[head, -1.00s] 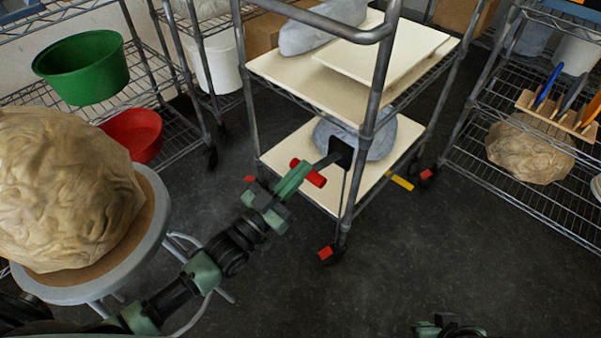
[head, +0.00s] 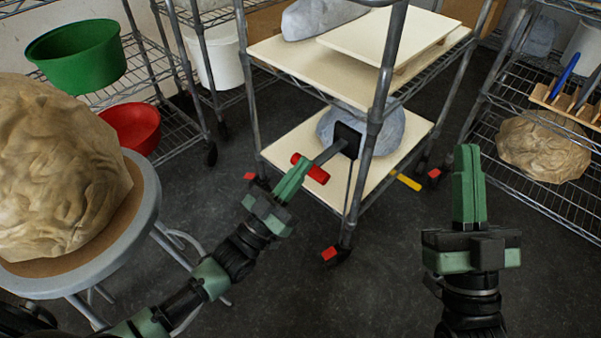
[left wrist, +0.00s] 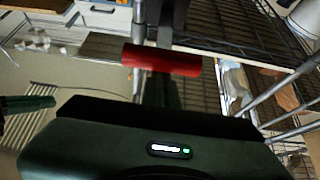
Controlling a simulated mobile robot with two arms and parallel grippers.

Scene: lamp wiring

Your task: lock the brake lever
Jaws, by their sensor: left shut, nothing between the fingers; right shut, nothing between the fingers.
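The brake lever is a grey bar with a red cross handle (head: 318,174), joined to a black bracket (head: 347,140) at the wheeled cart's post. The bar slopes down from the bracket toward my left gripper. My left gripper (head: 298,165) is shut and empty, with its fingertips at the red handle and covering part of it; I cannot tell whether they touch. In the left wrist view the red handle (left wrist: 162,60) lies level just beyond the gripper body. My right gripper (head: 468,152) is shut and empty, pointing up, right of the cart and apart from it.
The cart (head: 265,46) carries boards and grey lumps on its shelves. Its castors have red tabs (head: 330,254), and a yellow piece (head: 406,181) sticks out low. A stool (head: 143,215) bears a large tan lump at left. A wire rack (head: 535,200) stands right. Floor between is clear.

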